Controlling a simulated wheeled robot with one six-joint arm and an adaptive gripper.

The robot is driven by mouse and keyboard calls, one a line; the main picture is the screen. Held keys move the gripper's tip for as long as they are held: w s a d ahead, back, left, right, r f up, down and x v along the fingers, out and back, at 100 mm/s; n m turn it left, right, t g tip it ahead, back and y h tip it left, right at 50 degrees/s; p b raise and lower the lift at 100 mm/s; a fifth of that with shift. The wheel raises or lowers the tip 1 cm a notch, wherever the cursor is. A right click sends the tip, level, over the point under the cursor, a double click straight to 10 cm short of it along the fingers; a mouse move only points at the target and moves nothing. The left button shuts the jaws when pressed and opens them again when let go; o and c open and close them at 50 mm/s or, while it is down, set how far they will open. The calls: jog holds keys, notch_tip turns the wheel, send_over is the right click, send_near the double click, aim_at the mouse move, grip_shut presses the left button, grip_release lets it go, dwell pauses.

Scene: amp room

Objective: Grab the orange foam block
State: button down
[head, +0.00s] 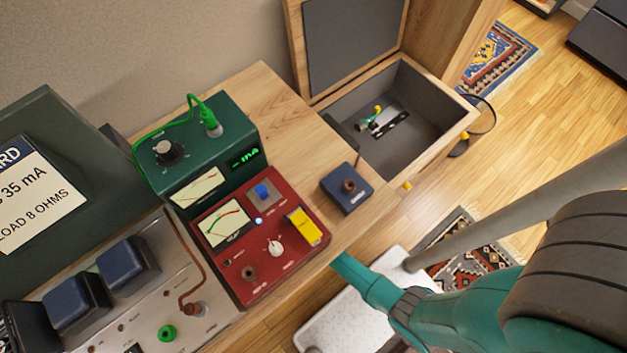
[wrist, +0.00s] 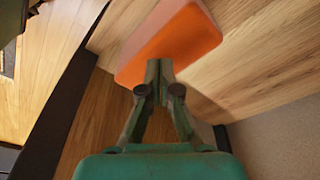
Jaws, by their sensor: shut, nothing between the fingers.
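The orange foam block (wrist: 172,40) shows in the wrist view, at the top middle, against a pale wood surface. My gripper (wrist: 158,68) is shut and empty, its fingertips together. The tips overlap the near edge of the block in the picture; I cannot tell whether they touch it. In the head view neither the block nor my gripper's fingers can be seen; my teal arm runs out of sight at the bench edge below the red meter box.
The wooden bench (head: 262,85) carries a green meter box (head: 190,150), a red meter box (head: 262,243) and a small blue box (head: 346,187). An open grey-lined case (head: 440,112) stands behind. A white platform (head: 352,325) is beside the bench.

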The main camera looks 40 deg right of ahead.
jog(key=shift+w+d+f, duration=0.45)
jog(key=shift+w+d, duration=0.35)
jog(key=shift+s+f, duration=0.1)
jog(key=shift+f, duration=0.25)
jog(key=shift+s, duration=0.1)
jog(key=shift+f, duration=0.1)
